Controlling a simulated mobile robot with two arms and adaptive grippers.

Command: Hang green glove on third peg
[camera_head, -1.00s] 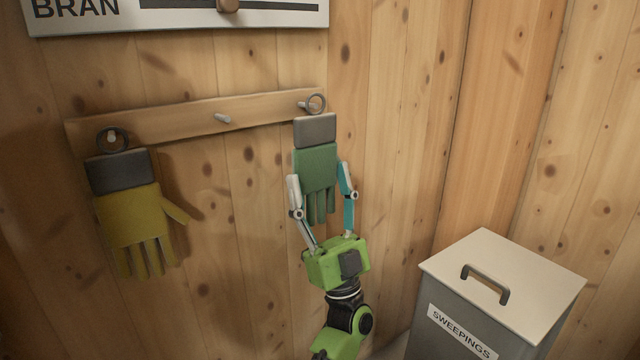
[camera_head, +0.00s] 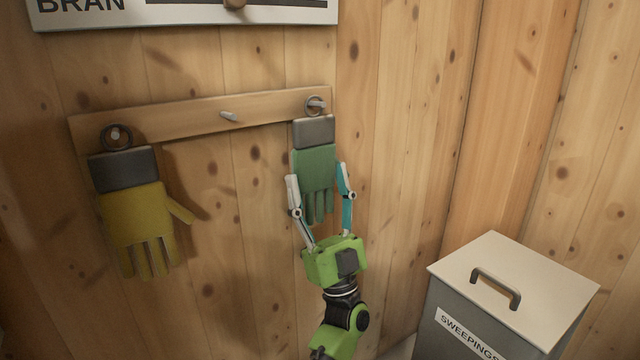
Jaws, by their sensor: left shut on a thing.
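The green glove (camera_head: 314,166) hangs fingers down with its grey cuff up, at the right end of the wooden peg rail (camera_head: 180,120). Its ring (camera_head: 313,106) is at the third peg (camera_head: 319,104), and the peg's tip shows through the ring. My left gripper (camera_head: 318,182) comes from below and is shut on the green glove, one finger on each side of it. The middle peg (camera_head: 229,117) is bare. My right gripper is not in view.
A yellow glove (camera_head: 138,215) hangs by its ring on the left peg (camera_head: 115,136). A grey bin (camera_head: 450,325) with a pale handled lid stands at the lower right. A sign reading BRAN (camera_head: 180,14) is above the rail.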

